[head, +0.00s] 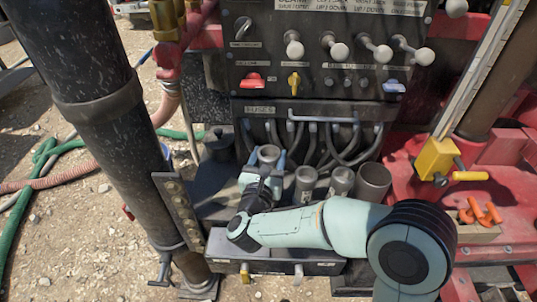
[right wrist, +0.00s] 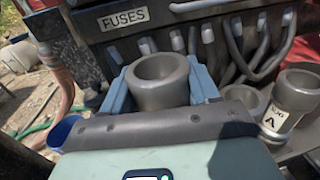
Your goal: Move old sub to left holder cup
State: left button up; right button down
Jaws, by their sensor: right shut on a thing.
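My right gripper (head: 266,165) is shut on a grey, open-topped cylinder, the old sub (head: 268,154). In the right wrist view the sub (right wrist: 160,80) stands roughly upright between the light-blue fingers. Its lower part is hidden by the gripper. To its right in the wrist view is the round rim of an empty-looking grey cup (right wrist: 243,97); I cannot tell if this is the left holder cup. A labelled grey cylinder (right wrist: 290,100) stands further right. My left gripper is not in view.
Several grey cylinders stand right of my gripper, including a labelled one (head: 305,183) and a wider one (head: 373,182). The lever panel (head: 320,50) and hanging cables (head: 345,145) are close behind. A thick dark pipe (head: 95,100) rises at left. A blue cup (right wrist: 65,130) shows at left in the wrist view.

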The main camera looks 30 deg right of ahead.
jog(key=shift+f, duration=1.95)
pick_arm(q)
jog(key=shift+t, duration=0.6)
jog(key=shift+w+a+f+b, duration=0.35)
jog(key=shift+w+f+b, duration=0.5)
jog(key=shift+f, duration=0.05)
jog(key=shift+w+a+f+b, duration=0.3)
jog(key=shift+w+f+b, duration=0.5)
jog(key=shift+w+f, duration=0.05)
pick_arm(e)
jog(key=shift+f, duration=1.05)
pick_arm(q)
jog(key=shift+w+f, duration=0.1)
